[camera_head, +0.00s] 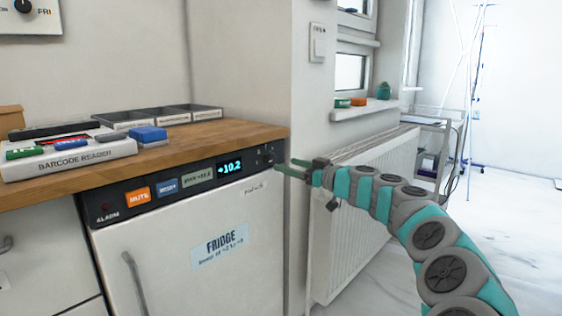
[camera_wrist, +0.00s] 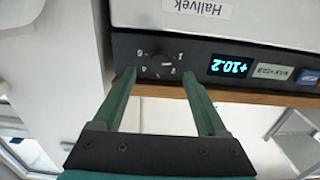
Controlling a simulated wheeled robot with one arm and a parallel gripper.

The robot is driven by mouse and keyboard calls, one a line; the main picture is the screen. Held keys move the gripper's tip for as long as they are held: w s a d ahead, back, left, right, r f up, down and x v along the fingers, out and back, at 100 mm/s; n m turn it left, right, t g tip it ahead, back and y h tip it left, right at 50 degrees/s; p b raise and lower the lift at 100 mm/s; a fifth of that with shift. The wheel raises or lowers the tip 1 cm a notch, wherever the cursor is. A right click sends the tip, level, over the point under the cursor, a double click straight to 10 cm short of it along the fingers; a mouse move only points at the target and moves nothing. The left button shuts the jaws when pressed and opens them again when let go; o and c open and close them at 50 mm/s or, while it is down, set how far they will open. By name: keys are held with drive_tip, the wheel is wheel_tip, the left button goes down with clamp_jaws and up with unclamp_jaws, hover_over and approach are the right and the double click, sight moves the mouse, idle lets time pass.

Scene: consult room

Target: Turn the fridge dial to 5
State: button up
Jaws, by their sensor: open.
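The fridge dial is a small dark round knob (camera_wrist: 158,62) at the end of the black control strip, with white numerals around it. In the wrist view it appears upside down, and I cannot tell for sure which number it points at. In the head view the dial (camera_head: 267,158) sits at the right end of the strip. My gripper (camera_wrist: 160,80) is open and empty, its two green fingers on either side of the dial in the wrist view. In the head view my gripper (camera_head: 287,168) is just right of the dial; contact is not clear.
The fridge (camera_head: 165,260) has a blue display (camera_head: 231,166) reading +10.2, an orange button (camera_head: 138,195) and a blue one beside it. A wooden counter (camera_head: 215,130) above holds a barcode reader box and trays. A white radiator (camera_head: 350,230) stands right of the fridge, behind my arm.

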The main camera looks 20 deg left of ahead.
sight(273, 161)
drive_tip(key=shift+p+x, duration=0.55)
drive_tip(key=shift+x, duration=2.05)
drive_tip(key=shift+c, duration=0.3)
clamp_jaws()
